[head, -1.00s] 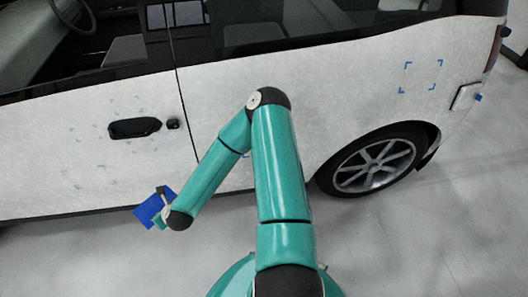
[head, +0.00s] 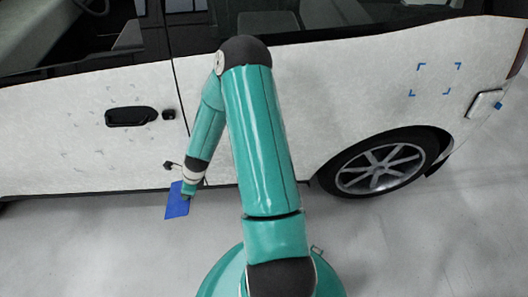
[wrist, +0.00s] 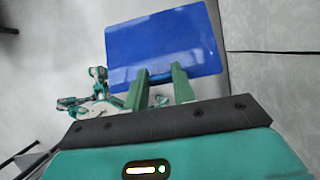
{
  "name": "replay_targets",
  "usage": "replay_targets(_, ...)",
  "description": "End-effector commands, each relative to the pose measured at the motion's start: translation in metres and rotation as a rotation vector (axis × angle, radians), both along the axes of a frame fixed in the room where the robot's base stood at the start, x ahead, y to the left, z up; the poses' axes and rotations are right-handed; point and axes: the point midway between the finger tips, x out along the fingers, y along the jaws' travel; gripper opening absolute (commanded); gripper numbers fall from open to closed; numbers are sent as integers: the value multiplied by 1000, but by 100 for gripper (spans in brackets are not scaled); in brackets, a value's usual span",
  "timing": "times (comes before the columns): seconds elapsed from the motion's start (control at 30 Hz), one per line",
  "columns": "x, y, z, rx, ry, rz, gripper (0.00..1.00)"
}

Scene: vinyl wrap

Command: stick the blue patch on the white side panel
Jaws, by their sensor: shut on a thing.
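The blue patch (head: 177,200) is a flat rectangle in my gripper, low in front of the car door in the head view. In the wrist view the patch (wrist: 165,45) is held at its near edge between the two green fingers of my gripper (wrist: 158,80). The gripper is shut on it. The white side panel (head: 330,100) is the car's flank. Blue corner marks (head: 435,78) frame a square on it, above and right of the rear wheel. The patch is apart from these marks, well to their left. My arm hides part of the panel's middle.
The rear wheel (head: 380,168) sits below the panel. A door handle (head: 131,117) juts out at left. A small open flap (head: 484,104) with a blue piece is right of the corner marks. The grey floor (head: 80,255) is clear in front of the car.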

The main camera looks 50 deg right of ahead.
Motion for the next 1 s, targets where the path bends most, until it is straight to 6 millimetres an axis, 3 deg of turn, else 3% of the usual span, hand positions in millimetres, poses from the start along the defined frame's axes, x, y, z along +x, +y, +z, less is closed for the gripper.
replay_targets(0.7,-60,-113,24,-473,252,826,5)
replay_targets(1.0,-81,-147,37,-656,255,1026,5)
